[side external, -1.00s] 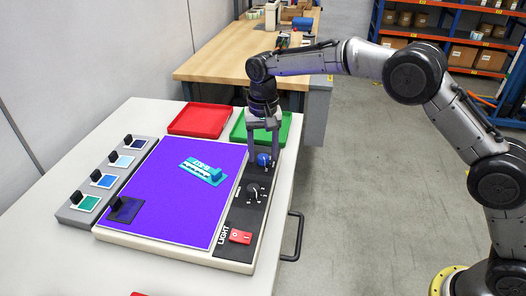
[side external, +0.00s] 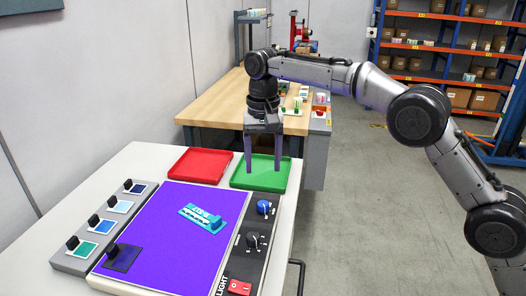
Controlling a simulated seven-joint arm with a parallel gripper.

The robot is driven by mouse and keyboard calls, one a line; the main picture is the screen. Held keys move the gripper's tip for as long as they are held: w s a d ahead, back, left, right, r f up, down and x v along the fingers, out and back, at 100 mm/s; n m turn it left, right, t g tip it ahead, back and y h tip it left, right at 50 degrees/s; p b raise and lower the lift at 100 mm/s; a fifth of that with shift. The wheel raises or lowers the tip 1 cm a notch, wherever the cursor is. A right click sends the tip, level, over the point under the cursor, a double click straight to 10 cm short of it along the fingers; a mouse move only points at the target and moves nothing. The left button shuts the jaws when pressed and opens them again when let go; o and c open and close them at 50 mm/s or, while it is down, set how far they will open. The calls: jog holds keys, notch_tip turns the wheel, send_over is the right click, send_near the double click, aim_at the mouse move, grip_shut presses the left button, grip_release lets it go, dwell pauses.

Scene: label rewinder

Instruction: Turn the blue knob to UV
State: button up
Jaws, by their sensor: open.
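The blue knob (side external: 263,207) sits at the far end of the black control strip (side external: 247,262), on the right of the light panel. Small white marks surround it, too small to read, so I cannot tell its setting. My gripper (side external: 263,167) points down, open and empty, with its two fingers apart. It is clear of the knob, above and beyond it, and shows in front of the green tray. The light panel (side external: 160,270) glows purple.
A black knob (side external: 253,241) and a red switch (side external: 240,288) are nearer on the strip. A teal piece (side external: 203,217) and a dark tile (side external: 122,257) lie on the panel. The red tray (side external: 201,165) and green tray (side external: 260,184) stand behind. A grey sample holder (side external: 82,263) is at left.

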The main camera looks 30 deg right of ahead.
jog(key=shift+r, duration=1.35)
